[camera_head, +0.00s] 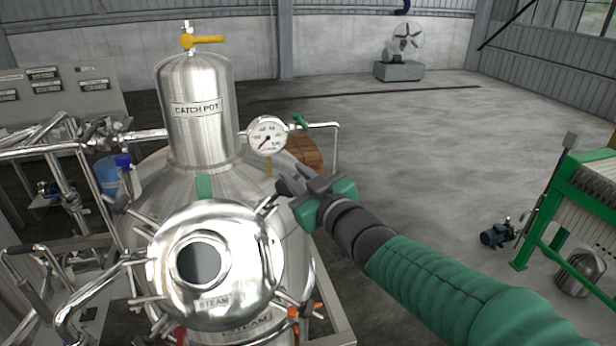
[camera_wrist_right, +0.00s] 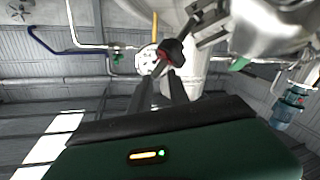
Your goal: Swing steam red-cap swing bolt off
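The steel steam lid (camera_head: 215,265) has a round dark window and a STEAM label, with several swing bolts around its rim. My right gripper (camera_head: 284,180) is at the lid's upper right, close to a swing bolt (camera_head: 268,206). In the right wrist view, my two dark fingers (camera_wrist_right: 163,86) show a gap between them. A dark knob with some red, apparently the red cap (camera_wrist_right: 172,51), lies just beyond the fingertips; I cannot tell if they touch it. A red part (camera_head: 181,335) also shows low on the lid's left. My left gripper is not in view.
The catch pot (camera_head: 197,110) rises behind the lid, with a pressure gauge (camera_head: 267,137) and pipe right behind my gripper. Steel pipes (camera_head: 75,290) crowd the left. A green frame press (camera_head: 560,200) stands far right.

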